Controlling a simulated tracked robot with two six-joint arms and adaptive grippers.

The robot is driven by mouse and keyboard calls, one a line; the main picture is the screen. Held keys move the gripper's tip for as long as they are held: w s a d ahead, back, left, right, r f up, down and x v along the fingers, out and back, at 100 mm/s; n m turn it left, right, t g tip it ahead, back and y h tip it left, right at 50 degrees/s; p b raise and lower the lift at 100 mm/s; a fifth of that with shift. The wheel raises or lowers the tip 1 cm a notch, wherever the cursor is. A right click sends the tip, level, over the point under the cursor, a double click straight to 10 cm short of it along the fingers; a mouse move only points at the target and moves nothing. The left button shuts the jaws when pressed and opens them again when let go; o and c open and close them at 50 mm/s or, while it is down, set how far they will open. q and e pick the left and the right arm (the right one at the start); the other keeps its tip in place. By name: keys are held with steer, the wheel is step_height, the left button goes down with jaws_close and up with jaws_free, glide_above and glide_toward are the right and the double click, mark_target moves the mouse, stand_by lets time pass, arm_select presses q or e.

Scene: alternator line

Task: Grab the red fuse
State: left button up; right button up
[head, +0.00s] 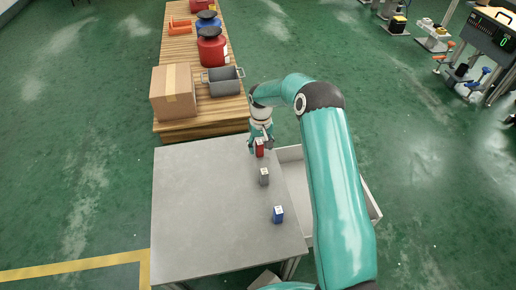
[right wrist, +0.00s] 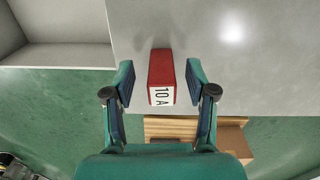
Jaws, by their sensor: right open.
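The red fuse (head: 260,148) stands near the far right edge of the grey table (head: 205,200). In the right wrist view the red fuse (right wrist: 160,75) shows a white face marked "10 A" and lies between my two fingers. My right gripper (right wrist: 160,78) is open, with a finger on each side of the fuse and a gap visible on both sides. In the head view my right gripper (head: 261,140) is at the fuse and partly covers it. A grey fuse (head: 264,177) and a blue fuse (head: 278,214) stand nearer on the same table. My left gripper is not in view.
A white open bin (head: 291,154) adjoins the table's right side, partly hidden by my right arm. Beyond the table, a wooden pallet table (head: 198,127) holds a cardboard box (head: 173,92), a grey crate (head: 222,85) and red and blue containers. The table's left part is clear.

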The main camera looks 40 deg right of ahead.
step_height(320, 180, down, 3)
steer(key=shift+r, duration=0.15)
steer(key=c, duration=1.1)
steer(key=shift+r, duration=0.1)
jaws_close()
steer(key=shift+r, duration=0.1)
